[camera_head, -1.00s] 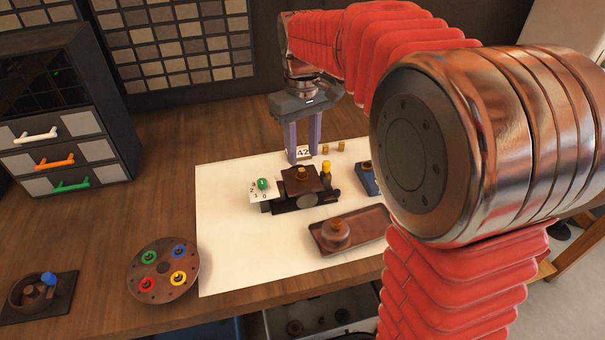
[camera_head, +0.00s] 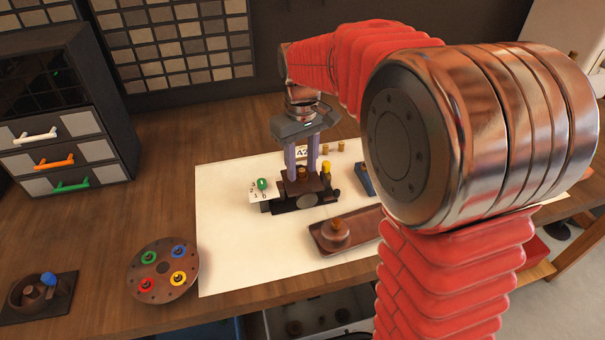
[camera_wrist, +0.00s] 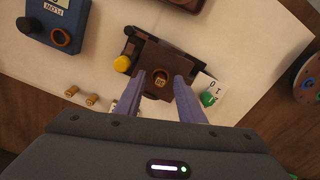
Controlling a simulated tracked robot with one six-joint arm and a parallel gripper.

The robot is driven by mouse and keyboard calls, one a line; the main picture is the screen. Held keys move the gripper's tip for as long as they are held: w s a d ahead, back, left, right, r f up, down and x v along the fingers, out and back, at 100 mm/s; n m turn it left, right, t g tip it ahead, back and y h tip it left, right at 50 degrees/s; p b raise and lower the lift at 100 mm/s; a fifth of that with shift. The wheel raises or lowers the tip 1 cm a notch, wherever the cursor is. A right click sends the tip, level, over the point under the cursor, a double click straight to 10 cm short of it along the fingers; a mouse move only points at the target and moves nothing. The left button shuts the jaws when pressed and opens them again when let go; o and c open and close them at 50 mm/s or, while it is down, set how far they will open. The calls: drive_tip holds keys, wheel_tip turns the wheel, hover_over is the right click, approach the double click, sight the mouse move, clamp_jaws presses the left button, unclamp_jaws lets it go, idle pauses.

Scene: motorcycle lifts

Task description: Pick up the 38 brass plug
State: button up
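My gripper (camera_head: 303,175) is open above the dark brown block of the black fixture (camera_head: 307,201). The plug's end carries small dark marking that I cannot read surely as 38.
A yellow knob (camera_head: 327,167) and a green knob (camera_head: 263,184) flank the block closely. A blue box (camera_head: 364,180) stands right. A brown tray (camera_head: 361,232) with a round knobbed piece lies in front. A disc with coloured rings (camera_head: 163,271) is at left. White mat is clear at front left.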

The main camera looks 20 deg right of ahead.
idle(0.3)
clamp_jaws()
idle(0.3)
